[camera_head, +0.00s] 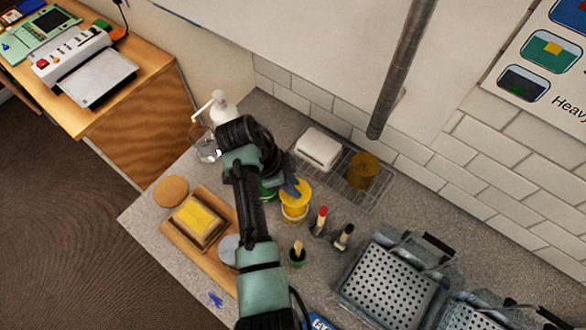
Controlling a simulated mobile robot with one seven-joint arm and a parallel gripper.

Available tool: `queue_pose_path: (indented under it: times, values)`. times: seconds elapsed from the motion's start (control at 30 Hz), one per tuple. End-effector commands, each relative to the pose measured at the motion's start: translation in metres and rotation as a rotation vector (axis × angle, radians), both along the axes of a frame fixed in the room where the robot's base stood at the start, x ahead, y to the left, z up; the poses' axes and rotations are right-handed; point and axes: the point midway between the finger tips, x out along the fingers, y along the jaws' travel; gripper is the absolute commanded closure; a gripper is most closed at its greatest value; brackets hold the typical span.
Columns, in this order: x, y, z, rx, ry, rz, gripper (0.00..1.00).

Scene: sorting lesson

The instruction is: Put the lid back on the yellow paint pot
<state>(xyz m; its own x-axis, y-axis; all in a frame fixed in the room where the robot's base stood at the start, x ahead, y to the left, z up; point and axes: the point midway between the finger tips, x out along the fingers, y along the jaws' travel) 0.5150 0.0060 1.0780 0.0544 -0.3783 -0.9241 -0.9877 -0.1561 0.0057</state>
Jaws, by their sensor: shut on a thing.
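The yellow paint pot (294,213) stands upright on the grey counter, a pale band around its side. My gripper (291,188) is over the pot, reaching in from the upper left, and looks shut on a yellow lid (303,188). The lid is at the pot's top; I cannot tell whether it touches the rim or hovers just above it. My arm and the fingers hide part of the lid and the pot's left side.
Behind is a drying rack (337,172) with a white block and a brown cup. Grey perforated baskets (388,284) fill the right. A wooden board (181,240) lies left.

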Motion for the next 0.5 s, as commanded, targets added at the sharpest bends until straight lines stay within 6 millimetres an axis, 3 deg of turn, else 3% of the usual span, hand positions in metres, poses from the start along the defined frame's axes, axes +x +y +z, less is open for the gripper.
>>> queue_pose_path:
  times: [0.5]
  values:
    - [-0.001,0.000,-0.036,0.001,0.001,0.000,1.00]
